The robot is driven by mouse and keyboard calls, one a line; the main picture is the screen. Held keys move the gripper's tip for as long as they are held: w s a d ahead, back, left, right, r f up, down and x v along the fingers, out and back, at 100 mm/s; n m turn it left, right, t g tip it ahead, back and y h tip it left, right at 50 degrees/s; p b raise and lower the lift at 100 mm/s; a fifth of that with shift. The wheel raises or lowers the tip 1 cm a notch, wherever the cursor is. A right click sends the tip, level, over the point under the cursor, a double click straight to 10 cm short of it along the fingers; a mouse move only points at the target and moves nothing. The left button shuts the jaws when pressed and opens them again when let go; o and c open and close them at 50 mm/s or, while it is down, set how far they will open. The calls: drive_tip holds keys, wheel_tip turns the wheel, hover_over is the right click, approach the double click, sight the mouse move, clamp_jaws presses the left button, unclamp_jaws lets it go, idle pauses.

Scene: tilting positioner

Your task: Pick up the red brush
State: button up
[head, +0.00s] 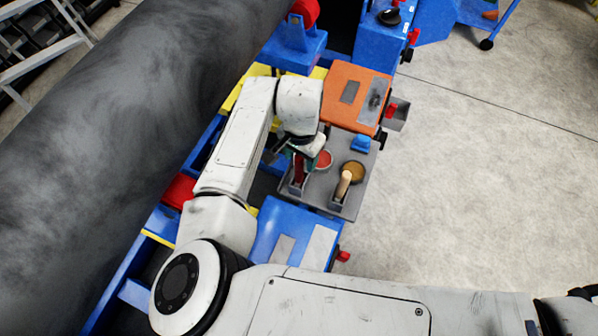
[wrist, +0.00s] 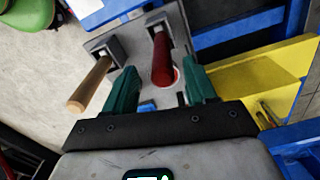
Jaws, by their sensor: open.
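The red brush (head: 299,170) stands with its handle up in a grey holder on a grey tray (head: 350,206) in the head view. Its red handle (wrist: 162,62) lies between my two green fingers in the wrist view, with its base in the grey holder beyond. My gripper (wrist: 163,75) is open, one finger on each side of the handle. I cannot tell whether either finger touches it. In the head view my gripper (head: 297,152) is over the left side of the tray and partly hides the brush.
A wooden-handled brush (head: 344,183) stands in a second holder close by on the right. An orange box (head: 352,95) is behind. A large dark cylinder (head: 130,120) fills the left.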

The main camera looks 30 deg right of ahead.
sight(299, 167)
wheel_tip(299, 167, down, 5)
drive_tip(key=shift+a+p, duration=0.15)
drive_tip(key=shift+p, duration=0.15)
drive_tip(key=shift+c, duration=0.2)
clamp_jaws()
